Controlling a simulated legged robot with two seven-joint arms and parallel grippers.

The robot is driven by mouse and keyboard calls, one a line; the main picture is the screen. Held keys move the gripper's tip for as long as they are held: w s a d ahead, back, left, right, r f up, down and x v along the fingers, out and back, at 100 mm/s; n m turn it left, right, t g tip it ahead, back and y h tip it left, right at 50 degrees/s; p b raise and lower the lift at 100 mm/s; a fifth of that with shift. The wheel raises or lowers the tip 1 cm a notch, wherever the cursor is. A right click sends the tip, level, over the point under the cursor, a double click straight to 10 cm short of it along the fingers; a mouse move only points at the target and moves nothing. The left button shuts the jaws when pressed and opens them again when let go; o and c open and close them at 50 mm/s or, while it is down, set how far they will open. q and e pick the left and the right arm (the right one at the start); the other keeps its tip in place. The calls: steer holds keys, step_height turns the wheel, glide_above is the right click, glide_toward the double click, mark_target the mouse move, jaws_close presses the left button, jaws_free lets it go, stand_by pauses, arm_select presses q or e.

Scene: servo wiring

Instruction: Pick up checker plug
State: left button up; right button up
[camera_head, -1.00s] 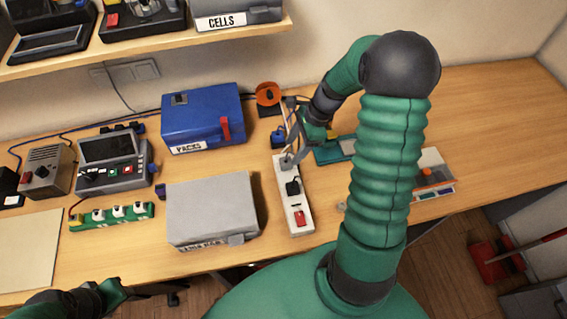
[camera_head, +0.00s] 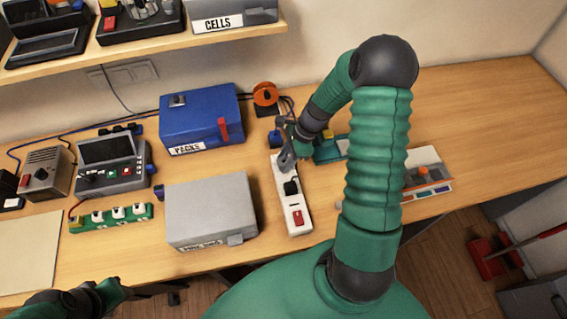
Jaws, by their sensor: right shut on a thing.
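A white power strip (camera_head: 295,215) lies on the bench with a black plug (camera_head: 292,186) in it and a red switch at its near end. My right gripper (camera_head: 286,163) is at the far end of this strip, pointing down. It is shut on a small grey plug there, which its fingers mostly hide. I cannot tell whether this plug is still seated in the strip. My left gripper (camera_head: 118,290) is at the lower left, off the bench's front edge; its fingers are too small and dark to read.
A blue box labelled PACKS (camera_head: 200,118) and a grey box (camera_head: 210,210) stand left of the strip. An orange spool (camera_head: 265,94) stands behind. A console (camera_head: 112,165) and a green strip (camera_head: 110,217) are further left.

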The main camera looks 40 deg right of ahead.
mark_target(285, 160)
jaws_close()
step_height(285, 160, up, 10)
stand_by(0.3)
